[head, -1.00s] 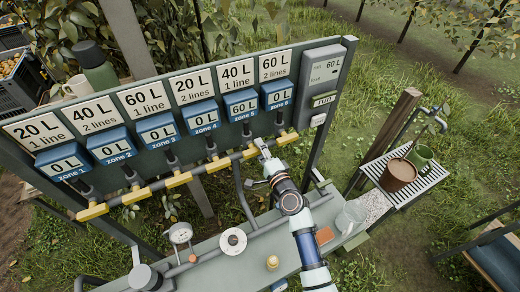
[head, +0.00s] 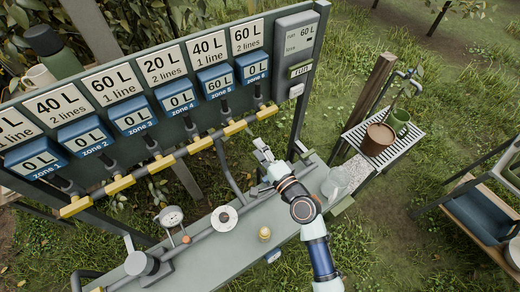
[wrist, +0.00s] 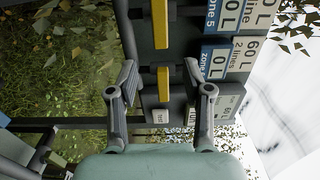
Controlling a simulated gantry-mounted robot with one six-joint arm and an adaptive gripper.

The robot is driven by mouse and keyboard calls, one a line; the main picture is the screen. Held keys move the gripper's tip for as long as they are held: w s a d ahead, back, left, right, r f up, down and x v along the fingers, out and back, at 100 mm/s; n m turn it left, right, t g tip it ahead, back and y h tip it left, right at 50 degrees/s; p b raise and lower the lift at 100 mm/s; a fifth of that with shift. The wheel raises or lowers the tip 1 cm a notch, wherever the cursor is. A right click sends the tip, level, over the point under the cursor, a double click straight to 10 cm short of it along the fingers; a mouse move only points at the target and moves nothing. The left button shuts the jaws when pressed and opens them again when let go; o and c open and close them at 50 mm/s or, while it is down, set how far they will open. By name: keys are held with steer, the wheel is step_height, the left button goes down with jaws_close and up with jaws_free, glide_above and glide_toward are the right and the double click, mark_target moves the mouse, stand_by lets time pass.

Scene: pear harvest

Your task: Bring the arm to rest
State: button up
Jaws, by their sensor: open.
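My gripper (head: 262,150) is in front of the irrigation panel (head: 140,160), below the yellow valve handles at its right end. In the wrist view my gripper (wrist: 161,80) has its two fingers spread apart with nothing between them. The nearest yellow handle (head: 267,111) is a little above and beyond the fingers, apart from them. In the wrist view this handle (wrist: 163,84) appears behind the gap between the fingers.
A slatted shelf (head: 400,147) with a brown pot (head: 377,138) stands to the right.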

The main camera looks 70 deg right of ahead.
stand_by(0.6)
steer(key=w+a+r+n+t+y+p, duration=0.1)
steer(key=w+a+r+n+y+p, duration=0.15)
steer(key=w+a+r+n, duration=0.45)
steer(key=w+a+r+n+y+p, duration=0.2)
steer(key=w+a+n+y, duration=0.15)
steer(key=a, duration=0.55)
steer(key=w+a+r+n+t+y+p, duration=0.1)
steer(key=w+a+r+n+y+p, duration=0.1)
steer(key=w+a+r+n+y, duration=0.45)
steer(key=s+a+r+n+g+p, duration=0.1)
steer(key=a+r+n, duration=0.3)
steer(key=a, duration=0.5)
steer(key=s+a+r+n+g+p, duration=0.1)
steer(key=s+a+r+n+p, duration=0.2)
steer(key=a, duration=0.7)
steer(key=shift+s+r+n+g+h+p, duration=0.4)
steer(key=shift+r+n, duration=0.25)
steer(key=shift+n, duration=0.55)
